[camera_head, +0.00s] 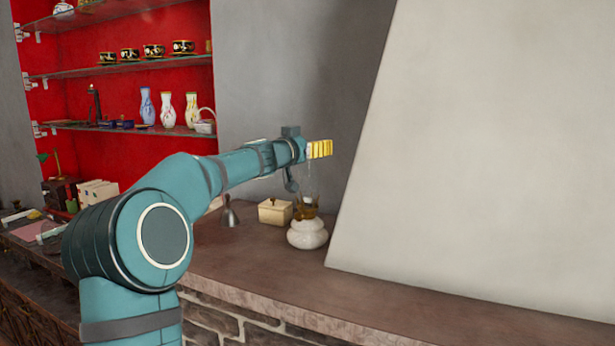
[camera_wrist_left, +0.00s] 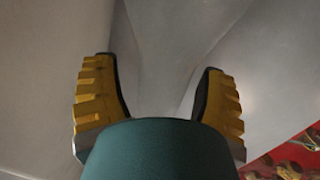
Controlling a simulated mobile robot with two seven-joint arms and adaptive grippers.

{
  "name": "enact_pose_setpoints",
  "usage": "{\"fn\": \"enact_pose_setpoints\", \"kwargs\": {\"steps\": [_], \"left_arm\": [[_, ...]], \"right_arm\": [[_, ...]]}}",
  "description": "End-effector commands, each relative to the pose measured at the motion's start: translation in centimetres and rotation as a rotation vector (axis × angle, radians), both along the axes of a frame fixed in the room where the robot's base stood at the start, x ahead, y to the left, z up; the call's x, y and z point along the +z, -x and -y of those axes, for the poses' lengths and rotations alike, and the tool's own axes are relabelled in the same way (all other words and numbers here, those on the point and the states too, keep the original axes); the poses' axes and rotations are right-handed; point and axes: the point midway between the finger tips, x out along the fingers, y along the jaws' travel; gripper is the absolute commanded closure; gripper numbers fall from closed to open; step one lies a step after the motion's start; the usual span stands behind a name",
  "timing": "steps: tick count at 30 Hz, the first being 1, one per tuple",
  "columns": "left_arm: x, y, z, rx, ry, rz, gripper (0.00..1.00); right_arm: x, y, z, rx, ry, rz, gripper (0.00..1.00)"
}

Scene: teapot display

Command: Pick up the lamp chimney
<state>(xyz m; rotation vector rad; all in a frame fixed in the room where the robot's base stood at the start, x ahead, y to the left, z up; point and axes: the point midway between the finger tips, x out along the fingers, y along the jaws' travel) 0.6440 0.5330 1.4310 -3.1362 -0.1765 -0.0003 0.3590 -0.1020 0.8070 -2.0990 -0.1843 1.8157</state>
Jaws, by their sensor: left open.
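The lamp stands on the stone ledge, with a round white base (camera_head: 307,234) and a brass-coloured burner (camera_head: 306,212). A faint, clear glass lamp chimney (camera_head: 309,185) appears to rise upright from the burner; its outline is hard to see and its top is lost near my gripper. My left gripper (camera_head: 319,149) is above the lamp in the head view, its yellow fingers pointing right. In the left wrist view my left gripper (camera_wrist_left: 160,92) is open, with a pale tapering shape beyond the fingers that I cannot identify. My right gripper is not in view.
A cream box (camera_head: 275,212) and a grey metal cone (camera_head: 230,213) stand left of the lamp on the ledge (camera_head: 420,310). A sloping pale wall (camera_head: 480,150) rises close on the right. Glass shelves with vases (camera_head: 147,105) and cups stand behind, at left.

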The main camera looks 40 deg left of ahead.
Motion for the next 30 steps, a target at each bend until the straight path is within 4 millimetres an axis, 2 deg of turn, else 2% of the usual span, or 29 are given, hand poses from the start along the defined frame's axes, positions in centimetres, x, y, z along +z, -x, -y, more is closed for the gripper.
{"fn": "enact_pose_setpoints", "kwargs": {"steps": [3, 8, 9, 10, 30], "left_arm": [[-0.06, 0.02, 0.02, 0.0, 0.0, 0.0, 0.27], [-0.05, 0.03, 0.02, -0.001, 0.0, 0.0, 0.83], [-0.05, 0.03, 0.02, -0.001, 0.0, 0.0, 0.97], [-0.05, 0.03, 0.02, -0.001, 0.0, 0.0, 1.0], [0.17, 0.03, 0.0, 0.0, 0.0, -0.001, 1.0]], "right_arm": [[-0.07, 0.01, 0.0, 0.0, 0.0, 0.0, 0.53], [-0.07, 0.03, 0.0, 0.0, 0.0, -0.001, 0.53], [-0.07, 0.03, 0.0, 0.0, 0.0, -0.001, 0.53], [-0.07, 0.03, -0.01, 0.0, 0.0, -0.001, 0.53], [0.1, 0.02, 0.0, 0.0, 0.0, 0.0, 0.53]]}}
